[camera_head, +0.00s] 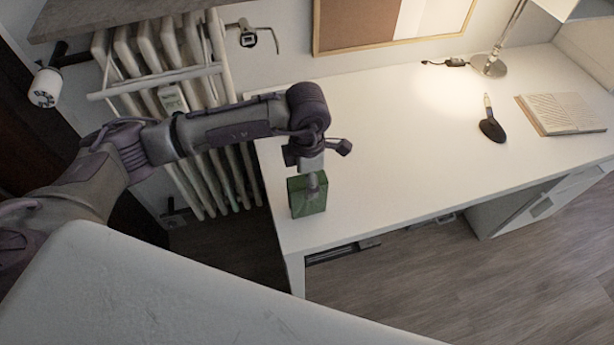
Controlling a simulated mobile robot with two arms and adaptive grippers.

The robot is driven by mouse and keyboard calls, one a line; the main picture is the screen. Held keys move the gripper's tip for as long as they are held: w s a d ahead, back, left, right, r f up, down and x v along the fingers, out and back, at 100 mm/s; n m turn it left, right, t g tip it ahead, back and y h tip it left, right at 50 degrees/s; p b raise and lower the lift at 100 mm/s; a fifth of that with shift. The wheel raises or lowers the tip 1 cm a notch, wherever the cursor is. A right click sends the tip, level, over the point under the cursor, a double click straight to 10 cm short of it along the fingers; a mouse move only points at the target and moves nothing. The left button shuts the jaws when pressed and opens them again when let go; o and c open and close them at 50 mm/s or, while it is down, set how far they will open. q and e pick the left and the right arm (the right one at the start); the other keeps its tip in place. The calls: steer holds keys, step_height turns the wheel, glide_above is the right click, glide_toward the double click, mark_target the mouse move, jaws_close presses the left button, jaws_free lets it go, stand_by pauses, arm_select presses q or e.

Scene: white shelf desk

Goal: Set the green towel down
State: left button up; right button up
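The green towel (308,203) looks like a dark green upright block at the left end of the white desk (400,135). My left gripper (313,181) points down from above, and its near finger lies over the towel's upper part. It appears shut on the towel; the far finger is hidden. I cannot tell whether the towel's bottom touches the desk or hangs just above it. My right gripper is not in view.
The middle of the desk is clear. A radiator (185,95) stands left of the desk.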

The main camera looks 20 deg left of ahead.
arm_select(q)
steer(key=shift+r, duration=0.1)
steer(key=shift+r, duration=0.2)
step_height(320, 180, up, 12)
steer(key=b, duration=0.2)
steer(key=shift+f, duration=0.15)
